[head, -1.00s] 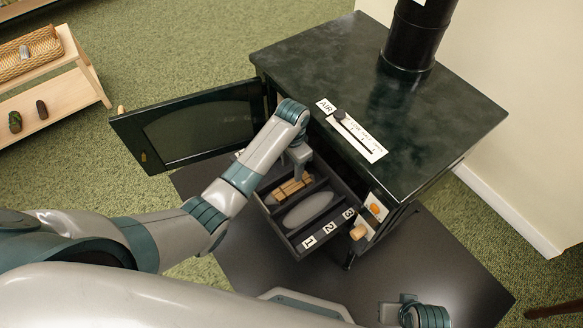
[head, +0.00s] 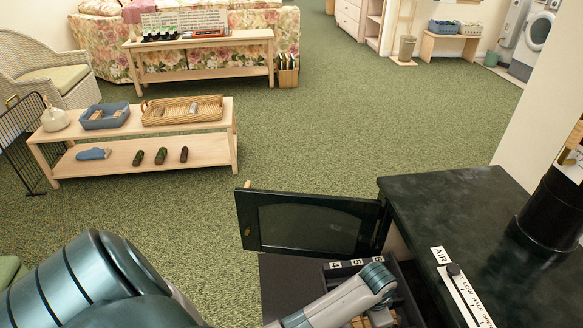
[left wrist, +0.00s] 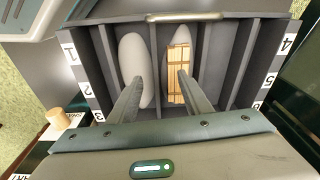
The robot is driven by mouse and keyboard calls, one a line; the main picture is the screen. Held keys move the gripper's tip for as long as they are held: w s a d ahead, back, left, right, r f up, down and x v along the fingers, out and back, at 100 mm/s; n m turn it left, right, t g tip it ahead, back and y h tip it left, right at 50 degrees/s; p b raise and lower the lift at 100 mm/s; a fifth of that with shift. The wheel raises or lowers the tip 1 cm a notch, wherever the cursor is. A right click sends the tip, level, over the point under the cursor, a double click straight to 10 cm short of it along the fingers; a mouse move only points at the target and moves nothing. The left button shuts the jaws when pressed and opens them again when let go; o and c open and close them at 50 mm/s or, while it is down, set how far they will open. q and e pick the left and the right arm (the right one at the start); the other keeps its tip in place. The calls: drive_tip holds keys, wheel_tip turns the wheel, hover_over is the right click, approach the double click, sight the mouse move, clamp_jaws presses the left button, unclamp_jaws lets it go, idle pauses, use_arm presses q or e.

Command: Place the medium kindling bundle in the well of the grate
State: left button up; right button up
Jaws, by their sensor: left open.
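A tan kindling bundle (left wrist: 179,62) lies in a slot of the dark grate tray (left wrist: 230,62), on a pale oval patch. The head view shows a sliver of the bundle (head: 382,318) at the bottom edge. Beside it in the left wrist view, another slot has a bare pale oval well (left wrist: 133,62). My left gripper (left wrist: 160,82) is open over the tray. Its right finger overlaps the bundle's near part and its left finger overlaps the bare oval; I cannot tell whether it touches either. In the head view the left gripper is mostly hidden by its arm. My right gripper is out of view.
The stove (head: 440,215) stands at right, its glazed door (head: 310,226) open to the left. A low wooden table (head: 200,150) at left carries a wicker basket (head: 182,110), a blue tray (head: 103,116) and dark logs (head: 161,156).

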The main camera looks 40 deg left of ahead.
use_arm(q)
drive_tip(key=shift+n+t, duration=0.6)
drive_tip(key=shift+n, duration=0.2)
drive_tip(key=s, duration=0.3)
drive_tip(key=s+a, duration=0.1)
drive_tip(key=s, duration=0.1)
drive_tip(key=s+f, duration=0.1)
drive_tip(key=s, duration=0.2)
drive_tip(key=shift+s+a, duration=0.15)
drive_tip(key=shift+s, duration=0.2)
drive_tip(key=s+a+f+n, duration=0.1)
drive_tip(key=s+a, duration=0.1)
drive_tip(key=s, duration=0.6)
drive_tip(key=s+a+f+n, duration=0.1)
drive_tip(key=s+a, duration=0.2)
drive_tip(key=s, duration=0.5)
drive_tip(key=shift+s+n, duration=0.3)
drive_tip(key=shift+n, duration=0.1)
drive_tip(key=shift+a, duration=0.1)
